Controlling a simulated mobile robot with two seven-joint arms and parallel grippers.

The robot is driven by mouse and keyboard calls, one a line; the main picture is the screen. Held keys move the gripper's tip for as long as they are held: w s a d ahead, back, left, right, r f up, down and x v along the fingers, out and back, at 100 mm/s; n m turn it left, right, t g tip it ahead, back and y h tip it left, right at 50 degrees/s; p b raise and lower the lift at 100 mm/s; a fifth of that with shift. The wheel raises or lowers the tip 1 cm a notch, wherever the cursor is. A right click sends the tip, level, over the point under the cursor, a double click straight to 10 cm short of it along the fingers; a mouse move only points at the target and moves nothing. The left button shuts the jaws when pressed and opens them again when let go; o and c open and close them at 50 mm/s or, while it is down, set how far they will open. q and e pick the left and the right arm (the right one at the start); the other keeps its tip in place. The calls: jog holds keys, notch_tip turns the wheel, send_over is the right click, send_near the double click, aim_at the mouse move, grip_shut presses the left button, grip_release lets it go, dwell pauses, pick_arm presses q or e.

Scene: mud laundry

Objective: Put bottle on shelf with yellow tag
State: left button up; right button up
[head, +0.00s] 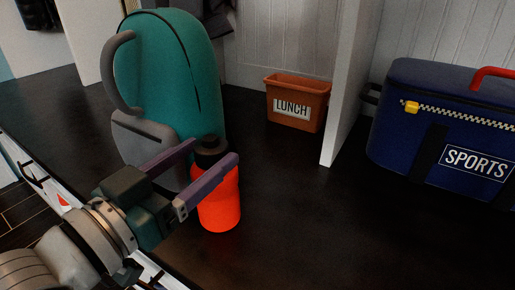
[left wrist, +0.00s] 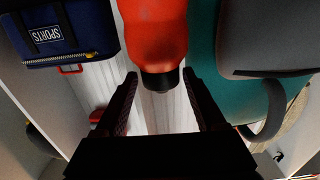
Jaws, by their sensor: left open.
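An orange-red bottle (head: 220,203) with a dark cap stands upright on the dark counter, in front of a teal backpack. My left gripper (head: 215,153) is open, with its purple fingers on either side of the bottle's upper part near the cap. The left wrist view shows the bottle (left wrist: 158,35) with its cap just beyond and between the two fingertips (left wrist: 161,78). Whether the fingers touch it cannot be told. No shelf with a yellow tag can be made out. My right gripper is not in view.
The teal backpack (head: 175,65) with a grey pocket stands close behind the bottle. An orange LUNCH bin (head: 297,103) sits at the back wall. A white divider (head: 350,80) separates it from a blue SPORTS bag (head: 440,125). The counter (head: 310,220) is clear at front right.

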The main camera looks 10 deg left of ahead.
aim_at(225, 139)
pick_arm(q)
jog(key=b+x, duration=0.2)
jog(key=x, duration=0.2)
jog(key=shift+w, duration=0.35)
jog(key=shift+w+d+r+b, duration=0.2)
jog(key=shift+w+b, duration=0.1)
jog(key=shift+w, duration=0.1)
jog(key=shift+s, duration=0.1)
jog(key=shift+c, duration=0.9)
grip_shut()
